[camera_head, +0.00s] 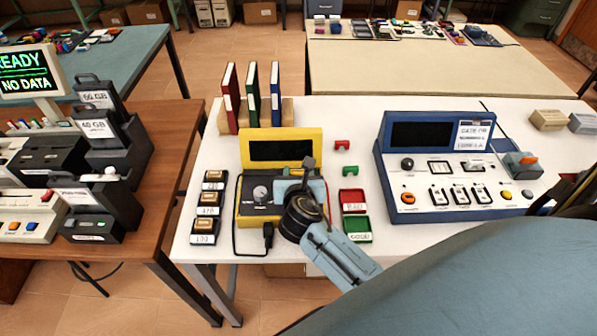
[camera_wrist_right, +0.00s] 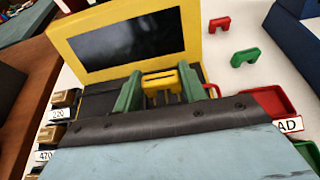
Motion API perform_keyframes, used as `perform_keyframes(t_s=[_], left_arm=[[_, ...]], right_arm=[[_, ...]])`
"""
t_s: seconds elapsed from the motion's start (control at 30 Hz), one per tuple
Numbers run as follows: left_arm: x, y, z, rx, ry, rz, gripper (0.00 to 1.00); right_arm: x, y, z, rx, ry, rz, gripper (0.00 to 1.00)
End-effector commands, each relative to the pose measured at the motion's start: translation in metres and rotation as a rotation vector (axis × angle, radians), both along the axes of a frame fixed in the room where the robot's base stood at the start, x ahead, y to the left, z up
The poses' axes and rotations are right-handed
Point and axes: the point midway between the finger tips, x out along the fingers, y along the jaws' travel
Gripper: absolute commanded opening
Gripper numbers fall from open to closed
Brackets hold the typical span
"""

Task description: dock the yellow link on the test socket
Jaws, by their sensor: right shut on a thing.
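The yellow tester (camera_head: 268,134) with a dark screen stands on the white table; its screen frame also fills the upper left of the right wrist view (camera_wrist_right: 70,62). My right gripper (camera_head: 292,188) is over the right part of the tester's panel. In the right wrist view, the yellow link (camera_wrist_right: 160,77) sits between the green fingers of my right gripper (camera_wrist_right: 160,90), which are shut on it. The gripper hides the link in the head view. The test socket is hidden, and I cannot tell whether the link touches it. My left gripper is not in view.
A red link (camera_head: 342,145) and a green link (camera_head: 350,171) lie right of the tester. A red BAD tray (camera_head: 354,209) and a green GOOD tray (camera_head: 358,237) are nearby. A blue console (camera_head: 432,174) stands right; labelled blocks (camera_head: 207,209) are left, binders (camera_head: 252,95) behind.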

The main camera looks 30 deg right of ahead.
Motion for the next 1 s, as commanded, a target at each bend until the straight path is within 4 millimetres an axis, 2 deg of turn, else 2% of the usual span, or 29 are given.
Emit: perform_keyframes(t_s=[0.83, 0.87, 0.9, 1.0], left_arm=[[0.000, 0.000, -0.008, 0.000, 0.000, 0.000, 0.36], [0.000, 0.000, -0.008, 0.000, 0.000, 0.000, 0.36], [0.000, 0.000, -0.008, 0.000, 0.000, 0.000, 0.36], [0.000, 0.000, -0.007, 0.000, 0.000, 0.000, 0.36]], right_arm=[[0.000, 0.000, -0.014, 0.000, 0.000, 0.000, 0.20], [0.000, 0.000, -0.014, 0.000, 0.000, 0.000, 0.44], [0.000, 0.000, -0.013, 0.000, 0.000, 0.000, 0.49], [0.000, 0.000, -0.013, 0.000, 0.000, 0.000, 0.50]])
